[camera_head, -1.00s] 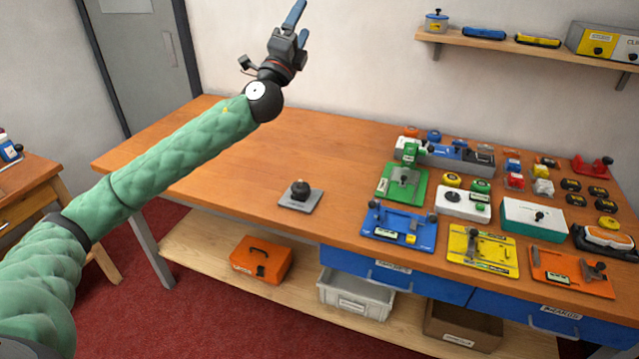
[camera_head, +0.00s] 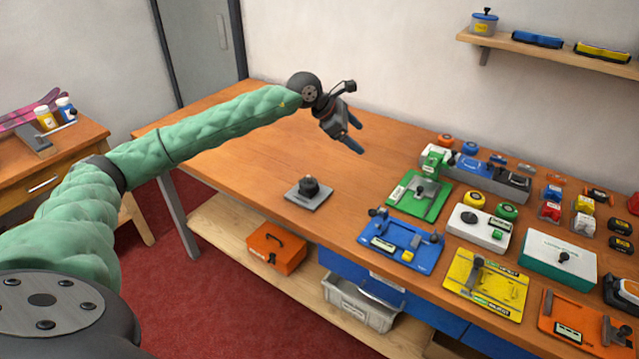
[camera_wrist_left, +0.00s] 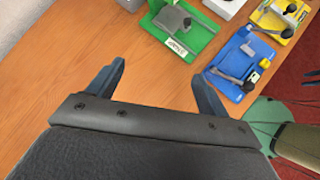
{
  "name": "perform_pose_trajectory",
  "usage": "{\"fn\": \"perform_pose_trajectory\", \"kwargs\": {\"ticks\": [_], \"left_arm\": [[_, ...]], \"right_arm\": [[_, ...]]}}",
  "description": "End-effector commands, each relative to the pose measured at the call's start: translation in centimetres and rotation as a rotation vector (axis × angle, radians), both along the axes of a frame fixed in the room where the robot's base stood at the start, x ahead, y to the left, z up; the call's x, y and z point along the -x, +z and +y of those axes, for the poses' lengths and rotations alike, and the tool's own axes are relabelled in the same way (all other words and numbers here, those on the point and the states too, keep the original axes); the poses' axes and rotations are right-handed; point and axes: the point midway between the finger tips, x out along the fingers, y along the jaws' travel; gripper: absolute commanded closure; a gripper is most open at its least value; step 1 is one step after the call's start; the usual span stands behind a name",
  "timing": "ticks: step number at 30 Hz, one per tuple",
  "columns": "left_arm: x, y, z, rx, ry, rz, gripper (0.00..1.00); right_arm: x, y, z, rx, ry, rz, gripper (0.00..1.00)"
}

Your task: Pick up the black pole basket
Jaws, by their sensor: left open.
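My left gripper (camera_head: 357,136) hangs over the back middle of the bench, open and empty, its blue fingers pointing down and right. In the left wrist view its two fingers (camera_wrist_left: 158,72) are spread apart over bare wood. I cannot tell for sure which thing is the black pole basket. A round black piece (camera_head: 309,186) sits on a small grey plate (camera_head: 302,199) near the front edge, below and left of the gripper. Small round black pieces (camera_head: 619,226) also lie at the far right.
Green (camera_head: 418,196), blue (camera_head: 400,240) and yellow (camera_head: 486,283) fixtures crowd the bench's right half, with a white box (camera_head: 478,229) among them. The bench's left and middle wood is mostly clear. A shelf (camera_head: 540,46) is on the wall. A side table (camera_head: 50,160) stands left.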

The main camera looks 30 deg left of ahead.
Motion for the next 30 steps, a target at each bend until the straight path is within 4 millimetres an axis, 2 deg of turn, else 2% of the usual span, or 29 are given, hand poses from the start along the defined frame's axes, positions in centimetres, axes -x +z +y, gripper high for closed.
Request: {"fn": "perform_pose_trajectory", "kwargs": {"ticks": [3, 6, 12, 17, 23, 26, 30], "left_arm": [[1.3, -2.6, 3.1, -0.204, -0.045, 0.084, 0.21], [2.9, -4.3, 5.8, -0.366, -0.091, 0.167, 0.21], [6.3, -5.6, 9.7, -0.598, -0.194, 0.331, 0.21], [8.1, -5.8, 11.0, -0.671, -0.273, 0.412, 0.21], [8.2, -6.4, 11.0, -0.68, -0.312, 0.404, 0.21], [8.3, -7.3, 11.0, -0.679, -0.312, 0.406, 0.21], [8.2, -8.3, 11.0, -0.679, -0.311, 0.402, 0.21]], "right_arm": [[0.0, 0.0, -0.1, 0.001, 0.001, -0.003, 0.64], [-0.1, 0.0, -0.2, 0.002, 0.002, -0.007, 0.64], [-0.3, 0.1, -0.3, 0.003, 0.003, -0.019, 0.64], [-0.4, 0.2, -0.1, -0.002, 0.0, -0.024, 0.64], [-0.6, 0.3, 0.2, -0.008, -0.004, -0.029, 0.64], [-0.7, -0.4, 0.3, -0.009, -0.006, -0.029, 0.64], [-0.8, -2.9, 0.4, -0.005, -0.005, -0.017, 0.64]]}}
